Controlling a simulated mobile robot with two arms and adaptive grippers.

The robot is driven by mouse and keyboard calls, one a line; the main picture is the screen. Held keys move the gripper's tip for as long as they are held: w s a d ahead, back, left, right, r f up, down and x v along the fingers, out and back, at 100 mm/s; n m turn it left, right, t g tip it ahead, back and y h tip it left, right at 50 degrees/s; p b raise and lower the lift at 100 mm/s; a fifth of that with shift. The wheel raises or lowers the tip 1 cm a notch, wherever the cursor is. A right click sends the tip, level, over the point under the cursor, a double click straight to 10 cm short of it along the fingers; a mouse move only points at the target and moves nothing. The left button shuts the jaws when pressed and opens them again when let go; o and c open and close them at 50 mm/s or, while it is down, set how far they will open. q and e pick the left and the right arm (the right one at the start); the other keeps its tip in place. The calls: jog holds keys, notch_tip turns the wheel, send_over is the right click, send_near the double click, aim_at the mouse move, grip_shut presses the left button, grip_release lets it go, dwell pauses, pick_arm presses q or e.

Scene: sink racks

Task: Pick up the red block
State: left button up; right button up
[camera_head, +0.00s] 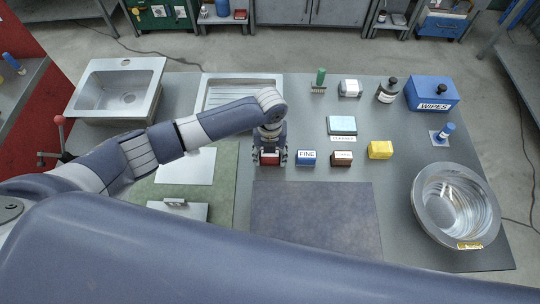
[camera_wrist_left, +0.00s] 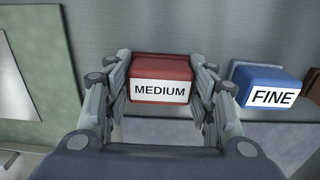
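The red block (camera_head: 270,158) stands on the grey table, just behind the dark mat. In the left wrist view the red block (camera_wrist_left: 161,78) shows a white label reading MEDIUM. My left gripper (camera_head: 270,156) points down over it. In the left wrist view my left gripper (camera_wrist_left: 162,95) has one finger on each side of the block, with narrow gaps seeming to show beside it. It looks open around the block. My right gripper is not in view.
A blue block (camera_head: 306,158) labelled FINE stands close to the right, then a brown block (camera_head: 342,158) and a yellow block (camera_head: 380,149). The dark mat (camera_head: 315,220) in front is clear. A metal bowl (camera_head: 455,205) stands at right; a drain tray (camera_head: 240,85) lies behind.

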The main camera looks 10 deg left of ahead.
pick_arm(q)
jog(key=shift+c, duration=1)
jog(key=shift+r, duration=0.15)
notch_tip(320, 180, up, 10)
jog(key=shift+f+b, duration=0.15)
jog(key=shift+b, duration=0.95)
jog(key=o, duration=0.6)
jog(key=shift+c, duration=0.2)
jog(key=c, duration=0.4)
